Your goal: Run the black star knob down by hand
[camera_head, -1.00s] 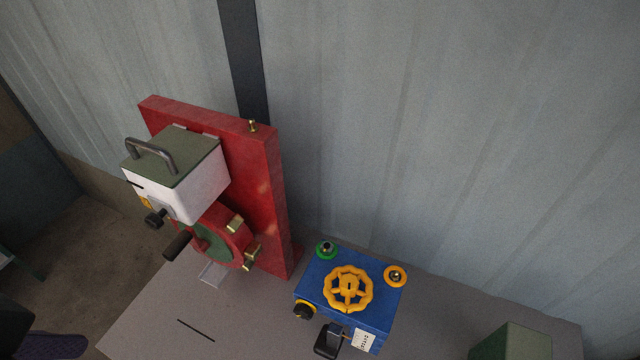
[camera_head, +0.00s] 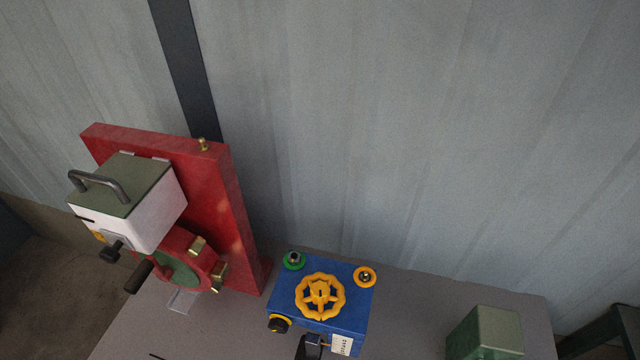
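A dark knob (camera_head: 110,251) sticks out low on the front of the white box with a green lid (camera_head: 139,207), which is mounted on a red upright panel (camera_head: 211,200). Another black knob (camera_head: 279,324) sits in a yellow ring at the front left corner of a blue box (camera_head: 340,319). Both are small; I cannot tell from their shape which is the star knob. Neither is touched by a gripper. Neither of my grippers is in view.
A dark handle (camera_head: 138,276) juts from the red and green wheel (camera_head: 183,268). A yellow handwheel (camera_head: 320,297) tops the blue box. A green block (camera_head: 485,332) stands on the grey table (camera_head: 405,310) at right. A corrugated wall rises behind.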

